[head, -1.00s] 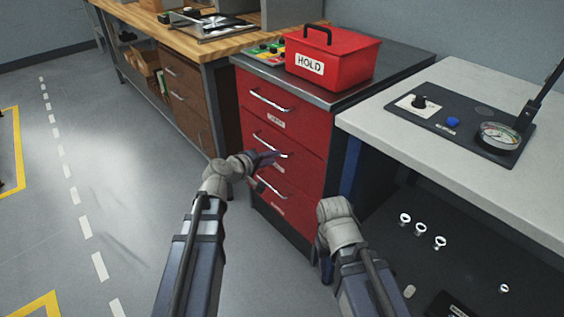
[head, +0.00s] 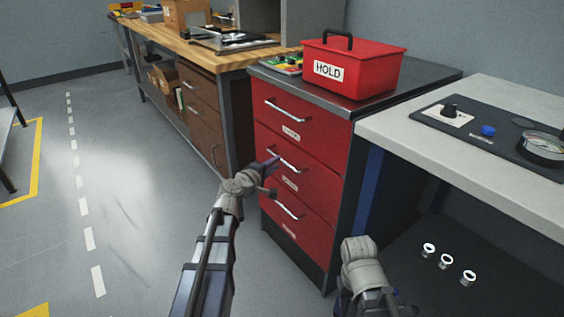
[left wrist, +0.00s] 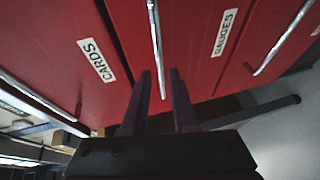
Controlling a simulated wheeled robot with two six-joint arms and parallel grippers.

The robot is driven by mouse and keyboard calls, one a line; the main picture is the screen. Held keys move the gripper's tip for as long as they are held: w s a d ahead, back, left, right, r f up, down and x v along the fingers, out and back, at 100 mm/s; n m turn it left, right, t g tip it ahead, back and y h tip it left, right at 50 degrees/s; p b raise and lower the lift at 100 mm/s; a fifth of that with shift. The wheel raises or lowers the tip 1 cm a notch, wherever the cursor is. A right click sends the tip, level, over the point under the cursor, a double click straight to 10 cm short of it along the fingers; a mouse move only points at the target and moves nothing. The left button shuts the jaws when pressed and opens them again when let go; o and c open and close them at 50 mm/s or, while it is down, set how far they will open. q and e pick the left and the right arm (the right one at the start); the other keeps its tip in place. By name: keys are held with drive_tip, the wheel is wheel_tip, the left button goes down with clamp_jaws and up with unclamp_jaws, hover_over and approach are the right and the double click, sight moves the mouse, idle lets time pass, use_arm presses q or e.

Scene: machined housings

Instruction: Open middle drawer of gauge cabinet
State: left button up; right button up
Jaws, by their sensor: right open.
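The red gauge cabinet (head: 300,160) stands in the middle of the head view, its three drawers shut. The middle drawer's silver handle (head: 287,160) also shows in the left wrist view (left wrist: 156,45), beside a label reading GAUGES (left wrist: 224,32). My left gripper (head: 270,168) is at this handle. In the left wrist view its two dark fingers (left wrist: 160,88) are apart, with the handle's end in line with the gap; I cannot tell whether they touch it. My right gripper (head: 344,292) hangs low in front of the cabinet's right side, pointing down, its fingers mostly hidden.
A red HOLD box (head: 353,66) and a tray of coloured parts (head: 282,64) stand on the cabinet. A wooden workbench (head: 190,42) is to the left. A grey table (head: 460,160) with a gauge panel is close on the right.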

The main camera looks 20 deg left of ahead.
sight(282, 160)
use_arm(q)
drive_tip(key=x, duration=0.5)
drive_tip(key=shift+b, duration=0.35)
clamp_jaws()
idle(1.0)
